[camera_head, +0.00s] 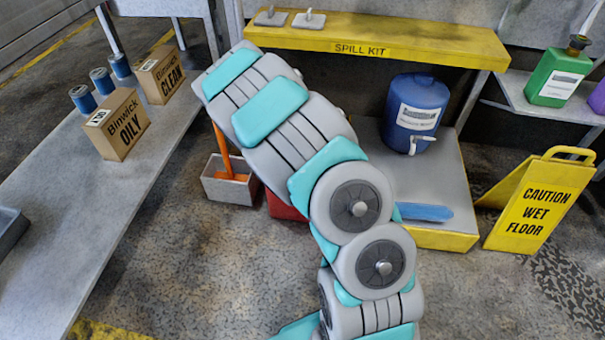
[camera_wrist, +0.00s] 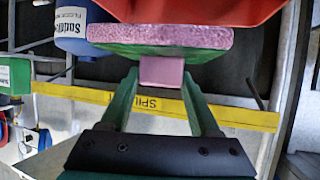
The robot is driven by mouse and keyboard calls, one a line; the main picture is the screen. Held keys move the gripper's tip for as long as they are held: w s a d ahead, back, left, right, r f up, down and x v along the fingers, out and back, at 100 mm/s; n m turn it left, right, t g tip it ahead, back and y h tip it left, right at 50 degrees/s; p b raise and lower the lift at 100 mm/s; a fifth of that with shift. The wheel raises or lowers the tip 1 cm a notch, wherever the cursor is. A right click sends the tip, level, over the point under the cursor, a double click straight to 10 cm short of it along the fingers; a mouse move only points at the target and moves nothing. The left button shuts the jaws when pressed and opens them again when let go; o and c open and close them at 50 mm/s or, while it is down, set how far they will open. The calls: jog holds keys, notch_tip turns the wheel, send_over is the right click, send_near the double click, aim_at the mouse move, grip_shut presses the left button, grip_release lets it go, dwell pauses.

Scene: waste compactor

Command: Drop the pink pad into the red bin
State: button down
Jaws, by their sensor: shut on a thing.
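My gripper (camera_wrist: 160,74) shows in the wrist view with its two green fingers shut on the small pink block-like handle of the pink pad (camera_wrist: 160,36). The pad has a speckled pink edge and a green face towards the fingers. A red surface, seemingly the red bin (camera_wrist: 210,10), fills the top of the wrist view just beyond the pad. I cannot tell whether they touch. In the head view only a small part of the red bin (camera_head: 284,206) shows behind my arm. My gripper and the pad are hidden there.
A grey box (camera_head: 230,186) with an orange handle stands left of the red bin. A blue drum (camera_head: 415,108) and a blue pad (camera_head: 424,212) are on a low platform at right, beside a yellow wet-floor sign (camera_head: 531,205). A yellow SPILL KIT shelf (camera_head: 420,39) spans above.

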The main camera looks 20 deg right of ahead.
jog(key=shift+f, duration=0.4)
jog(key=shift+c, duration=0.2)
grip_release()
jog(key=v, duration=0.8)
dwell(0.4)
